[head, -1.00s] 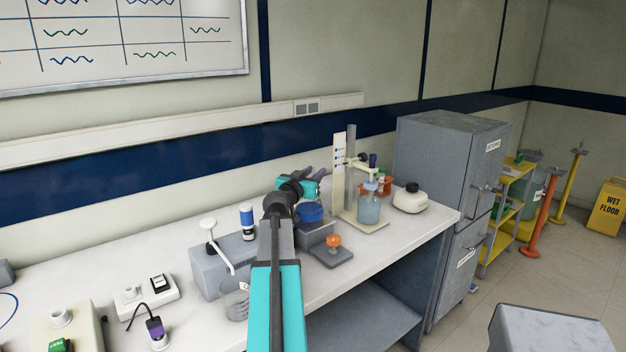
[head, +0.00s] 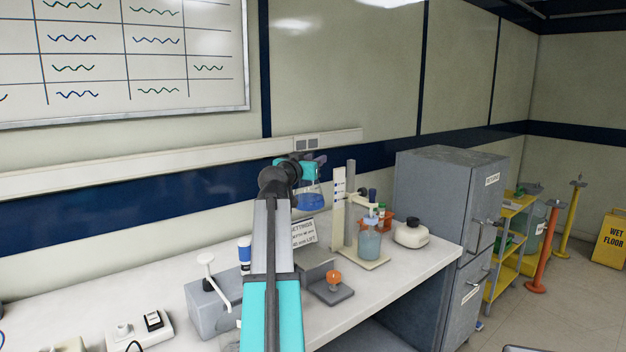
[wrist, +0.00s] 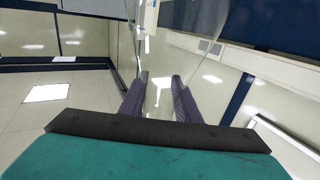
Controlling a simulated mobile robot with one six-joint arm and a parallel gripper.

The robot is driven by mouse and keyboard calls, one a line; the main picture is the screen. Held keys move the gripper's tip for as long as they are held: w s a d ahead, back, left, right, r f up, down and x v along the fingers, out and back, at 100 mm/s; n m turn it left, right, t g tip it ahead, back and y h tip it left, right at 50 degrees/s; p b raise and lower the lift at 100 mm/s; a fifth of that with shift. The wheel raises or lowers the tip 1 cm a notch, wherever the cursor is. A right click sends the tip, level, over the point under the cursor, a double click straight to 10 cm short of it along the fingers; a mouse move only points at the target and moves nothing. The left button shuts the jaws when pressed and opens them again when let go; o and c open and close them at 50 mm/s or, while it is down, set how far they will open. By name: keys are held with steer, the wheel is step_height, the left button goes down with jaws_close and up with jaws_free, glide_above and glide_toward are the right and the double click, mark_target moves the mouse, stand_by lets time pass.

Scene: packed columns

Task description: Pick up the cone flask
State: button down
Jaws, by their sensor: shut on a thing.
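The cone flask (head: 309,201) has clear glass with blue liquid in its lower part. It is up in the air over the bench in the head view, roughly upright. My gripper (head: 316,162) is shut on its upper part. In the wrist view my two dark fingers (wrist: 160,80) are on either side of the clear glass of the flask (wrist: 175,45), which is hard to make out against the room. The arm hides part of the bench below.
A grey box (head: 208,308) stands left of the arm.

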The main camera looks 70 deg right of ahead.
step_height(320, 180, up, 11)
steer(key=b, duration=0.1)
stand_by(0.3)
steer(key=shift+f, duration=0.1)
stand_by(0.4)
